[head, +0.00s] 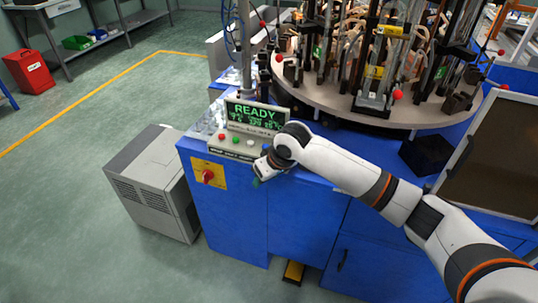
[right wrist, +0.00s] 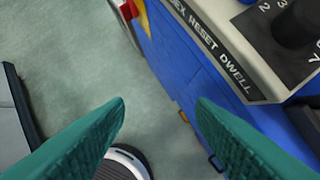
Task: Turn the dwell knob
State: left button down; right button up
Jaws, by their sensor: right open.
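The dwell knob (right wrist: 297,22) is black, on a dark numbered dial at the upper right of the right wrist view, beside the DWELL lettering on the control panel (right wrist: 236,45). In the head view my right arm covers the spot where it would be. My right gripper (right wrist: 160,102) has teal fingers spread apart with nothing between them. It is apart from the knob, which lies up and to the right of the fingertips. In the head view the right gripper (head: 257,180) hangs at the front edge of the panel. My left gripper is not in view.
The panel has several push buttons (head: 235,140) and a display (head: 254,115) reading READY. A red switch (head: 208,176) sits on the blue cabinet's front. A round table (head: 330,103) crowded with fixtures stands behind my right arm.

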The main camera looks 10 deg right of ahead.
jog(key=w+d+r+m+h, duration=0.1)
jog(key=w+d+r, duration=0.25)
jog(key=r, duration=0.25)
jog(key=w+d+r+m+h, duration=0.1)
jog(key=w+d+r, duration=0.1)
jog(key=d+r, duration=0.35)
jog(key=x, duration=0.3)
jog(key=a+x, duration=0.1)
jog(key=x, duration=0.6)
jog(key=shift+w+a+f, duration=0.15)
jog(key=shift+w+a, duration=0.15)
jog(key=shift+a, duration=0.1)
jog(key=shift+c, duration=0.2)
jog(key=shift+y, duration=0.3)
jog(key=c, duration=0.9)
